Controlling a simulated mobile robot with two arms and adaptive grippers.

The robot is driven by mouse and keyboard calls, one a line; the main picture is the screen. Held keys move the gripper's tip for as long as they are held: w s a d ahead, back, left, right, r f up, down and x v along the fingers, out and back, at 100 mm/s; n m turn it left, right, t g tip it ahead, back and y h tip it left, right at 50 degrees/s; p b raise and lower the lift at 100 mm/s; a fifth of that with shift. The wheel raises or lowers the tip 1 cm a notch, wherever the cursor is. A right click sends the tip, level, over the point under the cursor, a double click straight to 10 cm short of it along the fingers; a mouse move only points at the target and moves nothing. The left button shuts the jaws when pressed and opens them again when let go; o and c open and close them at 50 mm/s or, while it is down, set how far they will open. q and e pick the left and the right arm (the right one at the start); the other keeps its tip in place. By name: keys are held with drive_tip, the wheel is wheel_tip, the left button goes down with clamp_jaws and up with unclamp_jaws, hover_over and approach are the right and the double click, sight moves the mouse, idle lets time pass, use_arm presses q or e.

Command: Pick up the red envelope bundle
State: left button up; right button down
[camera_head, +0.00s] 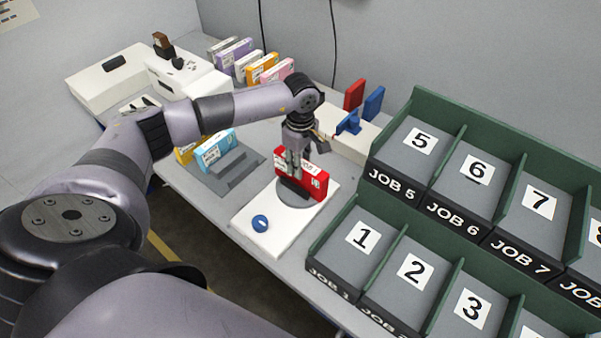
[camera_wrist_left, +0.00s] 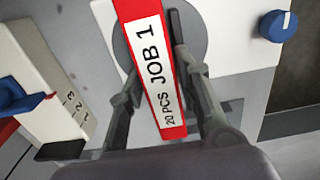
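The red envelope bundle (camera_head: 318,186) stands upright on a round dark plate of a white device with a blue knob (camera_head: 260,223). In the left wrist view its spine (camera_wrist_left: 153,70) reads "JOB 1, 20 PCS". My left gripper (camera_head: 294,172) points down at the bundle in the head view. In the left wrist view its fingers (camera_wrist_left: 156,72) lie one on each side of the bundle, very close to it. I cannot tell whether they press on it. My right gripper is not in view.
Green racks with numbered job slots (camera_head: 358,238) stand at the right. A grey holder (camera_head: 232,174) with blue and yellow bundles is left of the device. More coloured bundles (camera_head: 262,68) stand behind. A white block (camera_head: 345,148) with a blue part stands behind the red bundle.

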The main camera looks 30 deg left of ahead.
use_arm(q)
clamp_jaws()
drive_tip(key=shift+r, duration=0.15)
